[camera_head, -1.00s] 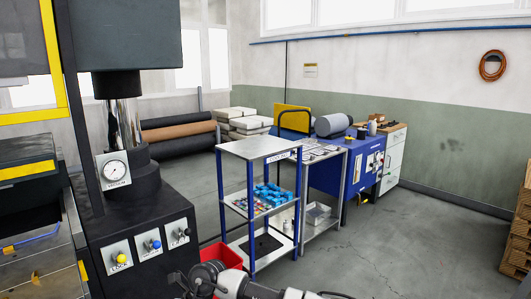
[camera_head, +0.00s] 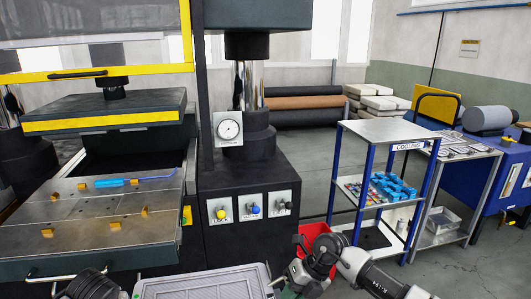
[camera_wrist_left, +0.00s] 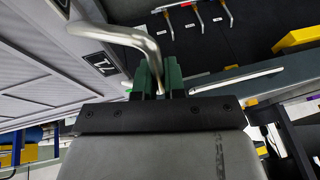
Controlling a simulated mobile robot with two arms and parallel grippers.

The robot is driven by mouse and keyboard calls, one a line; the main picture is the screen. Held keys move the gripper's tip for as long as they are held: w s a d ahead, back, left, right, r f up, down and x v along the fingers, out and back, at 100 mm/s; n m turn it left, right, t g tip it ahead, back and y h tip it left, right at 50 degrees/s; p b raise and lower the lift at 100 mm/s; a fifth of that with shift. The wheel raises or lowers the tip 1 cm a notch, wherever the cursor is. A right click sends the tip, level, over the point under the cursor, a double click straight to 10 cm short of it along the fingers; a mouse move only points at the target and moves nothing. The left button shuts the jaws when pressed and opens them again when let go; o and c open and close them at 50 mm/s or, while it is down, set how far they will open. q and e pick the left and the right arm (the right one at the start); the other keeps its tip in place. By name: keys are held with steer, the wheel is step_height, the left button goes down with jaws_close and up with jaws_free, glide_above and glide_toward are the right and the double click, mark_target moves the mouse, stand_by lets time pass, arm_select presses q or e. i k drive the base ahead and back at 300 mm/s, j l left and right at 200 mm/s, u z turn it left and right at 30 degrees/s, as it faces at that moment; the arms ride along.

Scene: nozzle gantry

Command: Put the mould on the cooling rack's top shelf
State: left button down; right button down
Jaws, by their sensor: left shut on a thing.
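The mould (camera_head: 205,284) is a flat grey tray-like block at the bottom of the head view, partly cut off by the frame edge. In the left wrist view its grey ribbed body (camera_wrist_left: 50,75) fills the left side, with a bent metal handle (camera_wrist_left: 120,35). My left gripper (camera_wrist_left: 158,80) is shut on that handle. The left arm shows dark at the lower left of the head view. My right gripper (camera_head: 292,278) is at the mould's right end; its finger opening is unclear. The cooling rack (camera_head: 368,180) stands right of centre, and its top shelf (camera_head: 388,130) is bare.
A black press with a gauge (camera_head: 229,129) and knobs stands left of the rack. The press's lower plate (camera_head: 95,215) holds a blue-handled tool (camera_head: 125,182). The rack's middle shelf holds blue pieces (camera_head: 395,188). A red bin (camera_head: 312,232) stands before the rack.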

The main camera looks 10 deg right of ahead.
mark_target(387, 128)
steer(key=i+l, duration=0.15)
steer(key=l, duration=0.2)
steer(key=i+l, duration=0.1)
steer(key=l, duration=0.25)
steer(key=i+l, duration=0.15)
steer(key=l, duration=0.15)
steer(key=i+l, duration=0.15)
steer(key=l, duration=0.2)
steer(key=i+l, duration=0.15)
steer(key=l, duration=0.35)
steer(key=i+l, duration=0.1)
steer(key=l, duration=0.45)
steer(key=i+l, duration=0.15)
steer(key=l, duration=0.35)
steer(key=i+l, duration=0.1)
steer(key=l, duration=0.4)
steer(key=i+l, duration=0.15)
steer(key=l, duration=0.4)
steer(key=i+l, duration=0.1)
steer(key=l, duration=0.4)
steer(key=i+l, duration=0.15)
steer(key=l, duration=0.35)
steer(key=i+l, duration=0.15)
steer(key=l, duration=0.4)
